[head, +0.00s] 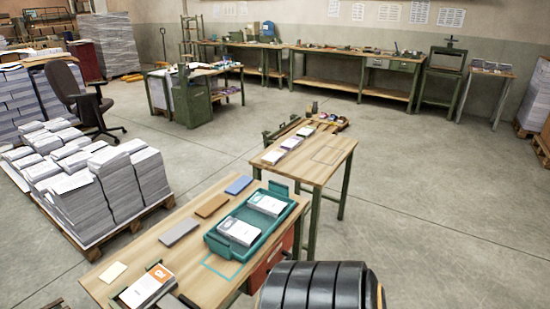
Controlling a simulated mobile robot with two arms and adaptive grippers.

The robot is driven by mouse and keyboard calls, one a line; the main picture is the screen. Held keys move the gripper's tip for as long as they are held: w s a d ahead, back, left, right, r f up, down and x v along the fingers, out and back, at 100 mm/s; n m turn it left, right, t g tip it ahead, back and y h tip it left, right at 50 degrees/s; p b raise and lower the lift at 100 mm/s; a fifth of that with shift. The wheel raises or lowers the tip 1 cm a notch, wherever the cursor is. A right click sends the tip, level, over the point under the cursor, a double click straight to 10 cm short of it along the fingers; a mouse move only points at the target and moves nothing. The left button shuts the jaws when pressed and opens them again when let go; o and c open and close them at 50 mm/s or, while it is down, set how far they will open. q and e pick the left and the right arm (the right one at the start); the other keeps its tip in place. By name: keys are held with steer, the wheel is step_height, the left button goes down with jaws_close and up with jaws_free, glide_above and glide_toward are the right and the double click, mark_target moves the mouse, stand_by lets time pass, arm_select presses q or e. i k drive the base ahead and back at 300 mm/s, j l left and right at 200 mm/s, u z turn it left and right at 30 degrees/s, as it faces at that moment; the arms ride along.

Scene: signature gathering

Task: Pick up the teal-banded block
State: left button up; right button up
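No block in the head view shows a clearly readable teal band. Two white paper blocks lie in a teal tray (211,243) on the near wooden table: a front block (238,230) and a back block (267,204). Their bands are too small to tell the colour, and the tray's own teal is around them. Another white block with an orange band (148,286) rests in a dark green holder at the table's near left. Neither of my grippers is in view.
Grey, brown and blue flat pieces (212,206) lie left of the tray. A teal outline (222,267) marks bare tabletop. A second table (328,169) behind holds several small blocks. A pallet of paper stacks (74,189) stands left. Floor at right is clear.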

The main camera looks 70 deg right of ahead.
mark_target(274, 208)
steer(key=z, duration=2.3)
steer(key=i+l+u, duration=0.1)
steer(key=u, duration=0.4)
steer(key=i+l+u, duration=0.1)
steer(key=u, duration=0.35)
steer(key=i+l+u, duration=0.25)
steer(key=l, duration=0.5)
steer(key=i+l+u, duration=0.1)
steer(key=l+u, duration=0.2)
steer(key=l, duration=0.5)
steer(key=l+u, duration=0.25)
steer(key=l, duration=0.55)
steer(key=i+l, duration=0.1)
steer(key=l, duration=1.05)
steer(key=i+l, duration=0.1)
steer(key=l, duration=1.1)
steer(key=u, duration=0.05)
